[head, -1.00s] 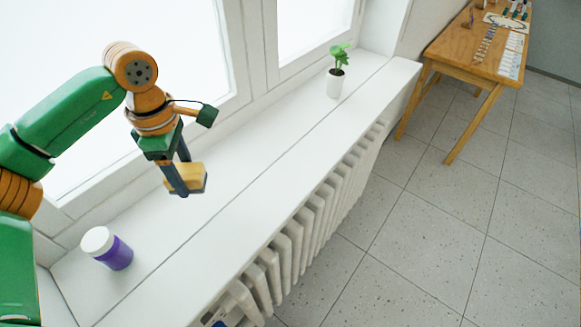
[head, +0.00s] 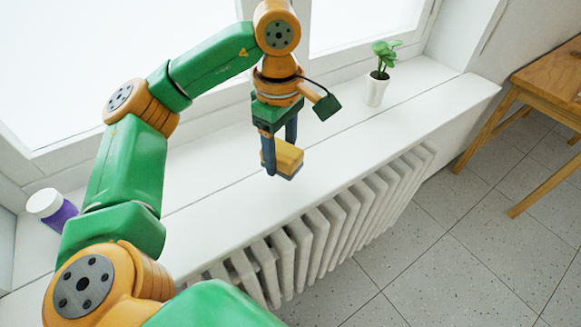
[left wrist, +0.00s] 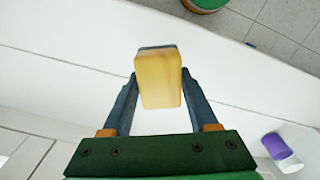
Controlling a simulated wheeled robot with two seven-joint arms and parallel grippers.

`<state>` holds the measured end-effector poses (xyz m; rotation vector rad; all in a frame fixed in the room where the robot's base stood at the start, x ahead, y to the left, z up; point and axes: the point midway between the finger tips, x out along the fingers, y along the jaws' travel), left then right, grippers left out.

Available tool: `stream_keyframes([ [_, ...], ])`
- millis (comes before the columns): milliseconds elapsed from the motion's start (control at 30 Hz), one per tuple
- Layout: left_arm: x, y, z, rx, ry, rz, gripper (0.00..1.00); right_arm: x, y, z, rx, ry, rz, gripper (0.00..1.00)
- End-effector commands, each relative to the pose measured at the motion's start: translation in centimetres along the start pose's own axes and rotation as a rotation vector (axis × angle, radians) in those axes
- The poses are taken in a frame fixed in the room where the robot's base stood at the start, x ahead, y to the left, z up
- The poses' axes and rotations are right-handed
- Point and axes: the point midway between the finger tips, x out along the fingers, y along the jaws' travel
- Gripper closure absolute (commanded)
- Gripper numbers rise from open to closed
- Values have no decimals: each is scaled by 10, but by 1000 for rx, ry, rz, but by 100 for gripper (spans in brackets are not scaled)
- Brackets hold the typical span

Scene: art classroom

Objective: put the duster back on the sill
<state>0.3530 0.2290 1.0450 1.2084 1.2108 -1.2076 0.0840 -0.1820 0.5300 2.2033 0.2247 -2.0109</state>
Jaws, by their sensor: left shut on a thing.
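The duster (head: 287,157), a yellow block with a dark underside, is in my left gripper (head: 281,160). The gripper is shut on it and points down over the white sill (head: 205,190), near its front edge in the head view. In the left wrist view the duster (left wrist: 159,80) sits between the two blue-grey fingers, with the white sill around and behind it. I cannot tell exactly how far it is above the sill. My right gripper is not in view.
A potted plant (head: 376,88) stands farther along the sill to the right. A radiator (head: 330,225) is below; a wooden table (head: 550,80) stands at right.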

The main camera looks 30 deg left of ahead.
Motion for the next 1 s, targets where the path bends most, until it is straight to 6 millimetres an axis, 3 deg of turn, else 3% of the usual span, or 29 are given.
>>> stream_keyframes([
  [67,16,10,-2,-1,-1,-4,92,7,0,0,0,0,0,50],
  [233,32,25,-7,-1,2,-5,92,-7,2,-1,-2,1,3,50],
  [400,58,24,-6,0,1,-1,92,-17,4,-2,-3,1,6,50],
  [767,67,25,-6,0,0,2,92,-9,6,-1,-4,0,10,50],
  [800,65,25,-6,0,0,2,30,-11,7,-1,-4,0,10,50],
  [867,64,25,-6,0,0,2,13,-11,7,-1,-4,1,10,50],
  [1000,64,25,-6,0,0,2,10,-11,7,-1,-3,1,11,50],
])
